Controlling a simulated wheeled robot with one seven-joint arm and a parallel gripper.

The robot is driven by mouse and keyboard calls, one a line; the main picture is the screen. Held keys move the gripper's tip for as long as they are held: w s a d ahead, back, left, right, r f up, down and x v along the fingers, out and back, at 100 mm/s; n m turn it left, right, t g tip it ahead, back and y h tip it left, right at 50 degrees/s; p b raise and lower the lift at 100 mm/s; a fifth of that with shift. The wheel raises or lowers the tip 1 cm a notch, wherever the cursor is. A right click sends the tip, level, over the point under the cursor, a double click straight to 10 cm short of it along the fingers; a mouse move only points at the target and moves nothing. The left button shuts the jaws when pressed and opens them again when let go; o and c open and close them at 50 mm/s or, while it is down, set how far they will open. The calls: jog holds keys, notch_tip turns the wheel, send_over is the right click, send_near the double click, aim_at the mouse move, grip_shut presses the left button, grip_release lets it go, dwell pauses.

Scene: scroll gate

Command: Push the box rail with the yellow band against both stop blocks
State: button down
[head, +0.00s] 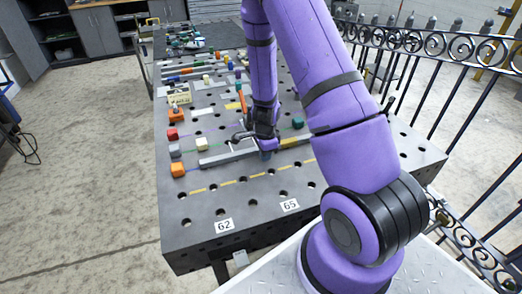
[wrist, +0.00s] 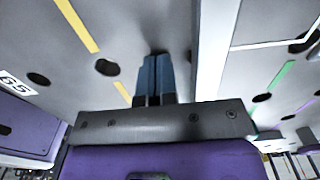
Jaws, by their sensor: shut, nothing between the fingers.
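A long grey rail (head: 228,157) lies across the near part of the dark table; it also shows as a pale strip in the wrist view (wrist: 215,50). I cannot make out a yellow band on it, and my arm hides part of it. My gripper (head: 265,154) is shut and empty, its blue fingertips (wrist: 157,80) pointing down at the table on the near side of the rail. In the wrist view a small gap shows between fingers and rail. Small blocks stand at the left: orange (head: 178,169), grey (head: 175,151), red (head: 172,134), white (head: 202,144). Which are stop blocks is unclear.
Yellow dashes (head: 228,182) mark the perforated table (head: 190,235) on the near side of the rail. A teal block (head: 298,123) stands beyond the arm. More coloured parts crowd the far table. A scrolled iron railing (head: 435,50) runs along the right. The near table strip is clear.

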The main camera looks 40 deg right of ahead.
jog(key=shift+w, duration=0.15)
jog(key=shift+w+d, duration=0.1)
jog(key=shift+w, duration=0.25)
jog(key=shift+w, duration=0.1)
jog(key=shift+w+d, duration=0.15)
jog(key=shift+w, duration=0.25)
jog(key=shift+w, duration=0.1)
jog(key=shift+w+d, duration=0.2)
jog(key=shift+w, duration=0.35)
jog(key=shift+w+d, duration=0.15)
jog(key=shift+w, duration=0.4)
jog(key=shift+w, duration=0.1)
jog(key=shift+w+d, duration=0.2)
jog(key=shift+w, duration=0.5)
jog(key=shift+w+d, duration=0.25)
jog(key=shift+w, duration=0.4)
jog(key=shift+w+d, duration=0.2)
jog(key=shift+w, duration=0.5)
